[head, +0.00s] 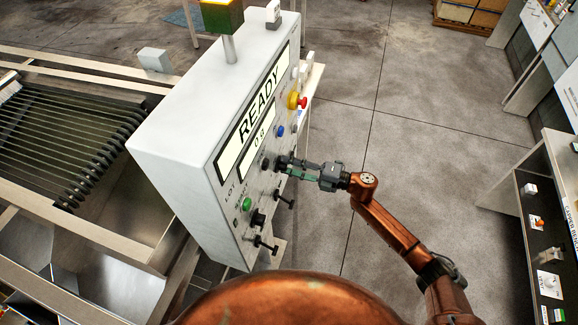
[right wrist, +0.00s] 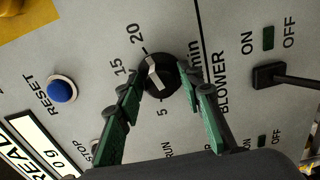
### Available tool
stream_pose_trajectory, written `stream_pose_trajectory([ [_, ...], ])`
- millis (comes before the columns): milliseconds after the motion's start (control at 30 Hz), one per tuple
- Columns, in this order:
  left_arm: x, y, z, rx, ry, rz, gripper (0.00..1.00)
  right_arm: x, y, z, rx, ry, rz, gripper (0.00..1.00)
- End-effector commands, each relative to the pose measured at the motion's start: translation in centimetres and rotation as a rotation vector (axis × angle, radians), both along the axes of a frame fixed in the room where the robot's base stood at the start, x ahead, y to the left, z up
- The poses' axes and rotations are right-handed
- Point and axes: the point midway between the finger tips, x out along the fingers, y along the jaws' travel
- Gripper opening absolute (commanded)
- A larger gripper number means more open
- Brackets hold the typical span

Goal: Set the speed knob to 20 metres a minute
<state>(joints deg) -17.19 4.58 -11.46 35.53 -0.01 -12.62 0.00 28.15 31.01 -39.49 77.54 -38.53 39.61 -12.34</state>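The speed knob (right wrist: 158,75) is round and black with a white pointer mark. It sits on the panel of a pale control box (head: 180,120), with 5, 15 and 20 printed around it. The white mark lies along a line toward the 20 side, but its exact setting is hard to tell. My right gripper (right wrist: 164,82) has its green and dark fingertips on either side of the knob, seemingly closed on it. In the head view the right gripper (head: 284,163) reaches the panel from the right and largely hides the knob. My left gripper is not in view.
A blue reset button (right wrist: 62,90) and a blower switch (right wrist: 270,76) flank the knob. A red stop button (head: 302,103), a green button (head: 247,204) and black levers (head: 283,199) stick out of the same panel.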

Motion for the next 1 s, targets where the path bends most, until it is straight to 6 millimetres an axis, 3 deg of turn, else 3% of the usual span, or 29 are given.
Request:
stream_pose_trajectory([
  [100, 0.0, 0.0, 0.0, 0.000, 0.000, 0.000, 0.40, -0.1, 0.0, 0.0, 0.000, -0.001, 0.001, 0.44],
  [467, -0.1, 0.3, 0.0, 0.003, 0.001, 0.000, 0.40, -0.3, -0.5, 0.0, -0.001, -0.001, 0.002, 0.44],
  [1000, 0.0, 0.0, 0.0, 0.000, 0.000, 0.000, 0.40, -3.2, -9.8, -0.1, -0.002, 0.000, 0.000, 0.44],
])
